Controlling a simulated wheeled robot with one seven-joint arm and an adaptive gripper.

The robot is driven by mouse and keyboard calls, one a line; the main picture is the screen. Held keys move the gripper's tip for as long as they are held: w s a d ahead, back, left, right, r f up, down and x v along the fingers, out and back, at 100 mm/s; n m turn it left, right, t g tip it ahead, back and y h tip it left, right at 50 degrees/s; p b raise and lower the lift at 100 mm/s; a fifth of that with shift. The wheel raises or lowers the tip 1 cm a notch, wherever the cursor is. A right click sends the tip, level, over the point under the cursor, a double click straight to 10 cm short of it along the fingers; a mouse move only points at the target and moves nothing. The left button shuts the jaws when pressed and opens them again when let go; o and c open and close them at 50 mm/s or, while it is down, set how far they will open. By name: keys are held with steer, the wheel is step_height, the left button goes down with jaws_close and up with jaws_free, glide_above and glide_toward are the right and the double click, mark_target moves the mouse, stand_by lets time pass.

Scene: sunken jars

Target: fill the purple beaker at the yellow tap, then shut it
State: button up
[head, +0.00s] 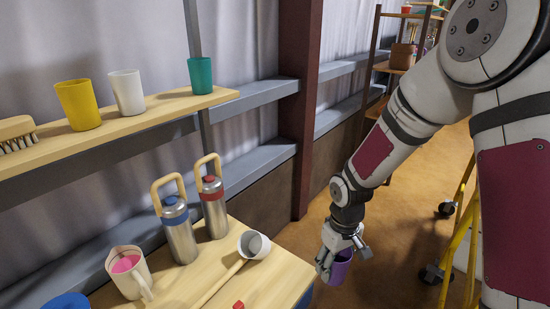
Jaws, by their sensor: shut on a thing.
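The purple beaker (341,272) is in my gripper (340,254), at the lower middle right of the head view. My gripper points down and is shut on it. The beaker hangs over the brown floor, just right of the wooden table's end, clear of the tabletop. Its upper part is partly covered by the fingers, and I cannot see whether anything is in it. No yellow tap shows in this view.
The wooden table (197,283) holds two steel flasks with looped handles (180,240) (214,212), a long-handled ladle (254,246) and a cream jug (129,270) with pink contents. Yellow (77,105), white (127,93) and green (200,76) cups stand on a wall shelf. A yellow-framed wheeled stand (458,225) is at right.

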steer(key=d+r+m+p, duration=0.2)
steer(key=r, duration=0.4)
steer(key=w+d+r+m+p, duration=0.1)
steer(key=d+r+m+p, duration=0.1)
steer(key=r, duration=0.5)
steer(key=shift+w+m+p, duration=0.2)
steer(key=shift+m+p, duration=0.4)
steer(key=shift+p, duration=0.15)
steer(key=shift+f, duration=0.1)
